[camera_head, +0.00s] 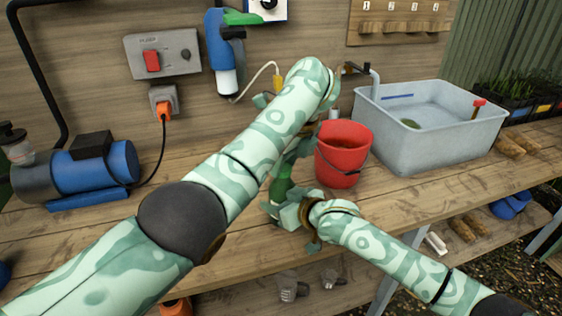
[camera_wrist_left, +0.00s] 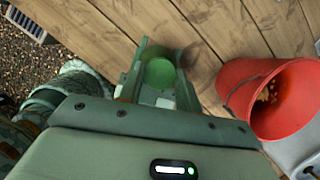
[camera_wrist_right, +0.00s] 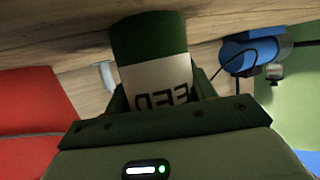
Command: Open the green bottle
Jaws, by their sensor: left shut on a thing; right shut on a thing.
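The green bottle (camera_head: 281,186) stands on the wooden bench, partly hidden by my arms in the head view. In the right wrist view the bottle (camera_wrist_right: 150,36) shows a green end and a white label (camera_wrist_right: 160,78) with dark letters. My right gripper (camera_head: 276,209) is shut on its body from the near side. My left gripper (camera_head: 290,162) is above the right one, at the bottle's top. In the left wrist view its fingers are shut around the round green cap (camera_wrist_left: 159,74). The cap's sides and the bottle's neck are hidden.
A red bucket (camera_head: 342,155) stands close to the right of the bottle. A blue pump (camera_head: 95,170) with a cable sits at the left. The bench's front edge is close to the bottle.

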